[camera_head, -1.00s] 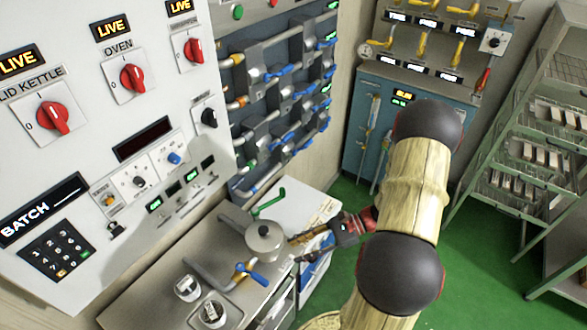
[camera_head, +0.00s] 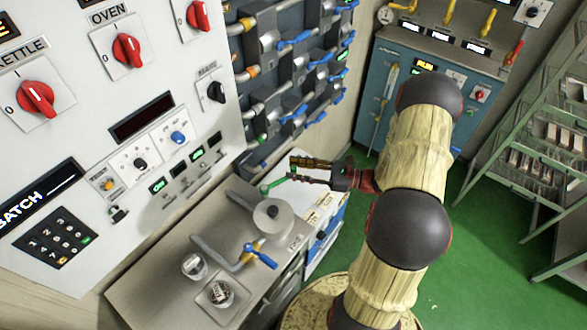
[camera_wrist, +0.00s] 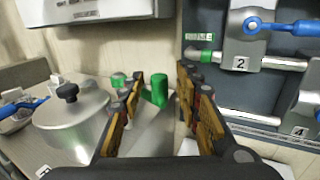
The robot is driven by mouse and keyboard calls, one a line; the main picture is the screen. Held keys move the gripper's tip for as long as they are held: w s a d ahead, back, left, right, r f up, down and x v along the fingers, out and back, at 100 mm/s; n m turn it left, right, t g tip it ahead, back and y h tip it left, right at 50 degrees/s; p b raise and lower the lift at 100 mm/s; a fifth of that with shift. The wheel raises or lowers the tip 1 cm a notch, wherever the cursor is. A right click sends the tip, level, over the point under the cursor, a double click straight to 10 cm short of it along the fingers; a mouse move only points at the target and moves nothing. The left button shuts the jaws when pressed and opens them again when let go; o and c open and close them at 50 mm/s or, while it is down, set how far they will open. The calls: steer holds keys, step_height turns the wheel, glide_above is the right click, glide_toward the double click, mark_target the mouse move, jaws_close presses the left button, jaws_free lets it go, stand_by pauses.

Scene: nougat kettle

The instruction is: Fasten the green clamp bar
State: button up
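The green clamp bar (camera_head: 277,185) stands on the counter just behind the lidded metal kettle (camera_head: 272,217). My gripper (camera_head: 291,169) is open, with its fingers pointing left and reaching over the bar in the head view. In the wrist view the upright green end of the bar (camera_wrist: 158,90) shows between my open fingertips (camera_wrist: 159,82), with clear gaps beside it. I cannot tell how far in front of the fingertips it is. Another green piece (camera_wrist: 118,80) shows left of the left finger. The left finger hides part of the bar.
The kettle (camera_wrist: 72,118) lies left of my gripper in the wrist view. A pipe with a blue valve handle (camera_head: 260,254) is in front of it. The control panel (camera_head: 90,140) rises at left, and a rack of valves (camera_head: 290,85) is close behind my gripper.

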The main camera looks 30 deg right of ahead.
steer(key=shift+w+a, duration=0.35)
steer(key=shift+a, duration=0.05)
jaws_close()
stand_by(0.4)
stand_by(0.4)
